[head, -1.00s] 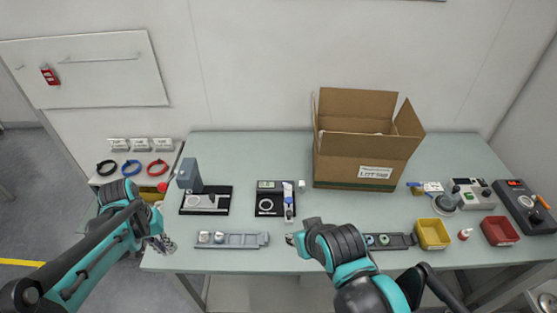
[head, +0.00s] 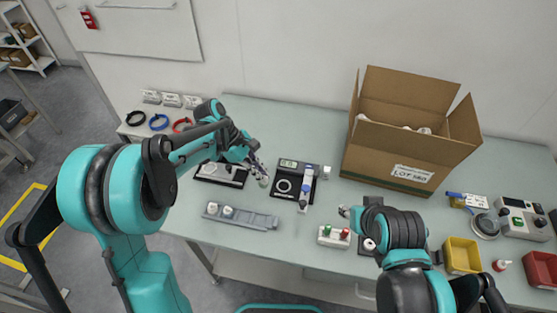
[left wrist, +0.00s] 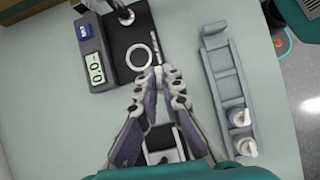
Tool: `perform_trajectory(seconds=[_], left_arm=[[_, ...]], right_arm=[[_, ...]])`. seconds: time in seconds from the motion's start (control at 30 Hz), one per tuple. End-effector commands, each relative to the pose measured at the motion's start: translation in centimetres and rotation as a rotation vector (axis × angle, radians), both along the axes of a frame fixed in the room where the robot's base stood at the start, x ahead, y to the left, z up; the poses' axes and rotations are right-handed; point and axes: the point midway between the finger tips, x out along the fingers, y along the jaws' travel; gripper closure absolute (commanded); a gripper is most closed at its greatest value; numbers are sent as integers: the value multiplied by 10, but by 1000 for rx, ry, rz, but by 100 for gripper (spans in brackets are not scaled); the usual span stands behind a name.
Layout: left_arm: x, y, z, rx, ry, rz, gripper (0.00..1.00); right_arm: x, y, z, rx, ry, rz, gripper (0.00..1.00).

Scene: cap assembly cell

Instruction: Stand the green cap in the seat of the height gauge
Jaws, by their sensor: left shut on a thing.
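The height gauge (head: 283,186) lies on the table, a black base with a pale ring seat and a display; its ring (left wrist: 138,57) and display (left wrist: 95,68) also show in the left wrist view. My left gripper (head: 261,178) is just left of the gauge, its fingertips (left wrist: 157,76) close to the ring. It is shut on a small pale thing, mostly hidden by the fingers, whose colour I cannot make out. I cannot pick out a green cap for certain. My right gripper (head: 345,211) is over the table right of the gauge; its jaws are too small to read.
A grey rack (head: 250,217) with two pale caps lies in front of the gauge. A white block (head: 333,238) with green and red tops is to its right. An open carton (head: 385,165) stands behind. A yellow bin (head: 462,256) and red bin (head: 541,268) are at right.

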Motion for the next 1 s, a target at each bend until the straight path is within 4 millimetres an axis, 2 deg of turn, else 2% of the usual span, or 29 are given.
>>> perform_trajectory(seconds=[0.1, 0.2, 0.33, 0.57, 1.0], left_arm=[[6, -20, 13, -114, 36, 254, 100], [11, -35, 23, -204, 47, 432, 100], [17, -47, 32, -277, 45, 567, 100], [19, -51, 29, -302, 43, 611, 100], [19, -51, -18, -300, 42, 609, 100]], right_arm=[[0, 0, 4, 0, 0, 0, 60], [0, 0, 6, 0, 0, 0, 60], [0, 0, 7, 0, 0, 0, 60], [0, 0, 2, 0, 0, 0, 60], [0, 0, -34, 0, 0, 0, 60]])
